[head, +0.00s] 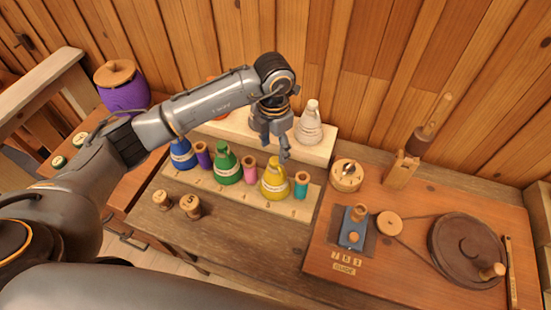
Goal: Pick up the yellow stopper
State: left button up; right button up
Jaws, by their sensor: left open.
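The yellow stopper (273,184), a cone-like piece with a pale band, stands upright on a light wooden rack (240,199). It is in the right half of the rack, between a pink spool (250,169) and a teal spool (301,186). My left gripper (275,148) is open and points down just above and behind the top of the yellow stopper in the picture. Nothing shows between its fingers. I cannot tell whether a fingertip touches the stopper. My right gripper is not in view.
A green cone (228,170), a blue cone (182,155) and a purple spool (203,156) share the rack. A white cone (309,125) stands on a raised shelf behind. Two small wooden pieces (190,205) stand in front. A board with a dark wheel (465,248) lies right.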

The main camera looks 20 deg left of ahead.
aim_at(276, 160)
pick_arm(q)
jog(key=shift+d+f+p, duration=0.1)
jog(key=shift+f+p, duration=0.65)
jog(key=shift+p, duration=0.1)
notch_tip(276, 160, down, 3)
jog(key=shift+w+r+p, duration=0.1)
jog(key=shift+r+p, duration=0.1)
jog(key=shift+p, duration=0.3)
jog(key=shift+f, duration=0.35)
jog(key=shift+w+f, duration=0.1)
jog(key=shift+f, duration=0.1)
jog(key=c, duration=0.7)
jog(key=shift+c, duration=0.7)
jog(key=shift+r, duration=0.1)
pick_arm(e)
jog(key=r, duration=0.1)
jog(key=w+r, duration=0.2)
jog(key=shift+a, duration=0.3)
